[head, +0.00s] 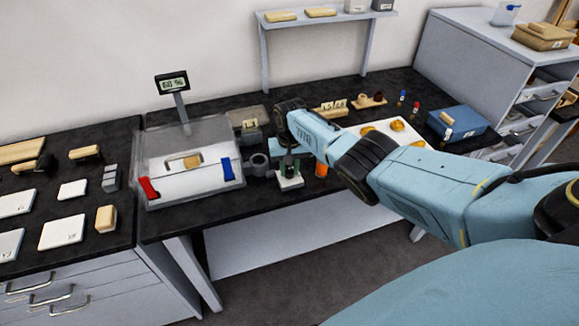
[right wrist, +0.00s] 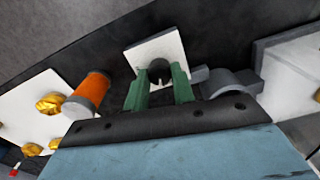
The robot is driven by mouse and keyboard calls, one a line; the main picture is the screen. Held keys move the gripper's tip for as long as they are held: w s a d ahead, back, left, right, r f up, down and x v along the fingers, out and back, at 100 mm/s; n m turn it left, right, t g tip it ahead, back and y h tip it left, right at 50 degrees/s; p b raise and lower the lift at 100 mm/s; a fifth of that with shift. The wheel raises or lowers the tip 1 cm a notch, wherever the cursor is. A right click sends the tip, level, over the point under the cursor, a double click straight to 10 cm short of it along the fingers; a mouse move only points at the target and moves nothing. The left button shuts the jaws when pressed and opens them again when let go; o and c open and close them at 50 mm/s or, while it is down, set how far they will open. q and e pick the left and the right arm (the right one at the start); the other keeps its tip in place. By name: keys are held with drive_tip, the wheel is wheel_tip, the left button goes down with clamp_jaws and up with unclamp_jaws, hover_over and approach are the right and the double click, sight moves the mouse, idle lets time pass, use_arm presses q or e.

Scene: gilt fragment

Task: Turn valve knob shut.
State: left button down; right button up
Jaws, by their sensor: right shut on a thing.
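The valve knob (right wrist: 160,66) is a small dark round knob on a white square plate (right wrist: 146,57) in the right wrist view. In the head view the plate (head: 290,182) lies near the front of the dark bench, and the knob is mostly hidden by my gripper. My right gripper (head: 289,164) points down over the plate. Its green fingers (right wrist: 159,82) stand on either side of the knob and are shut on it. My left gripper is not in view.
A grey ring-shaped fitting (head: 259,163) stands just left of the plate, beside a clear case (head: 188,135). An orange cylinder (head: 321,169) stands close on the right. A white board with gold pieces (head: 398,125) and a blue box (head: 457,122) are farther right.

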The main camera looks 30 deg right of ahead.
sight(290, 170)
drive_tip(key=shift+n, duration=1.9)
drive_tip(key=o, duration=1)
drive_tip(key=shift+r, duration=0.1)
drive_tip(key=shift+r, duration=0.3)
wheel_tip(290, 170, up, 13)
drive_tip(key=p, duration=0.3)
drive_tip(key=shift+f, duration=0.2)
